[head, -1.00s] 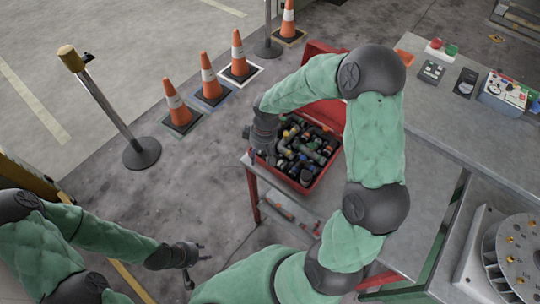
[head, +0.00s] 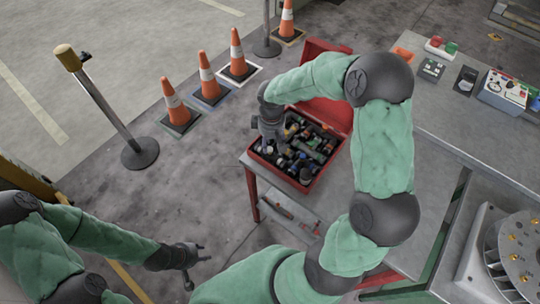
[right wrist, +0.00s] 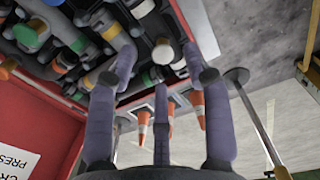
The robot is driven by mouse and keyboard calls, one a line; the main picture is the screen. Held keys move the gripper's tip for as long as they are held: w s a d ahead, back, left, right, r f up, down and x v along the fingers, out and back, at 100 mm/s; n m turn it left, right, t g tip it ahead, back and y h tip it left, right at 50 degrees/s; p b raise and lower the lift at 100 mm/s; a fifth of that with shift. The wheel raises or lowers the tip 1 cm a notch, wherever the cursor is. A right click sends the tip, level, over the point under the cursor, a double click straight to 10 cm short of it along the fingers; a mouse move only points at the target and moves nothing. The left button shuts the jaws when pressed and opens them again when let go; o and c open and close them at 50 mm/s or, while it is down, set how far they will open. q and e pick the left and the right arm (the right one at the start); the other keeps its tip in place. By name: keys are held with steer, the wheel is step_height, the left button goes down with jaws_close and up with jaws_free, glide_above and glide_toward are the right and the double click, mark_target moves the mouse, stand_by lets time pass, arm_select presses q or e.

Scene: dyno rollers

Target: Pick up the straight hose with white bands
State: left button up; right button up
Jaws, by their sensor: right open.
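The open red toolbox (head: 312,181) holds a jumble of dark hoses and fittings with coloured caps and bands. Several dark pieces (right wrist: 110,30) in the right wrist view carry pale bands; I cannot tell for sure which is the straight hose with white bands. My right gripper (head: 268,142) is over the left part of the box. In the right wrist view the right gripper (right wrist: 158,85) shows its fingers spread, nothing between them, with the parts beyond the tips. My left gripper (head: 195,262) is open and empty, away from the box at lower left.
The box's raised red lid (head: 326,58) stands behind it. The box sits on a grey table (head: 420,160) with small devices (head: 503,92) at the right. Orange cones (head: 208,78) and a barrier post (head: 110,105) stand on the floor at left.

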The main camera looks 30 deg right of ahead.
mark_target(270, 148)
steer(key=f, duration=0.2)
steer(key=f+b, duration=0.1)
steer(key=f, duration=0.1)
steer(key=shift+w+a+f, duration=0.15)
steer(key=shift+w+f, duration=0.05)
steer(key=shift+f, duration=0.2)
steer(key=shift+r, duration=0.1)
steer(key=shift+c, duration=0.3)
jaws_close()
steer(key=shift+r, duration=0.1)
